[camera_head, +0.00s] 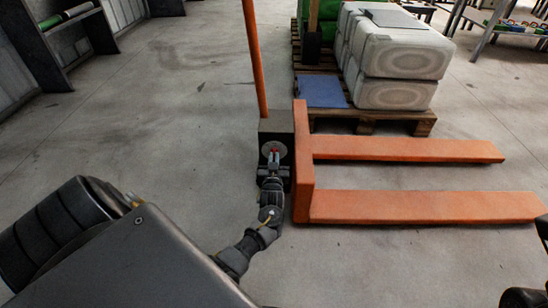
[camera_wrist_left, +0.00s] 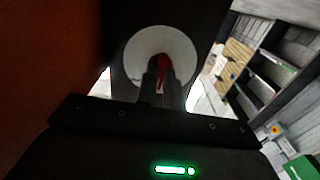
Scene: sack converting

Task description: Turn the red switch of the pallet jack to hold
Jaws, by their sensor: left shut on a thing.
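The orange pallet jack (camera_head: 305,165) stands in the middle of the head view, its forks pointing right and its tall handle (camera_head: 254,60) upright. On its dark housing (camera_head: 277,126) is a round pale dial plate (camera_head: 273,148) with the red switch (camera_head: 274,151) at its centre. My left gripper (camera_head: 273,160) reaches up to the plate and is shut on the red switch. In the left wrist view the red switch (camera_wrist_left: 163,66) shows tilted between the fingertips (camera_wrist_left: 158,76), in front of the pale disc (camera_wrist_left: 141,48). The fingers hide part of the switch.
A wooden pallet (camera_head: 372,119) with pale sacks (camera_head: 398,95) and a blue sheet (camera_head: 321,91) stands behind the forks. A dark shelf unit (camera_head: 62,42) is at the upper left. The concrete floor left of the jack is clear.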

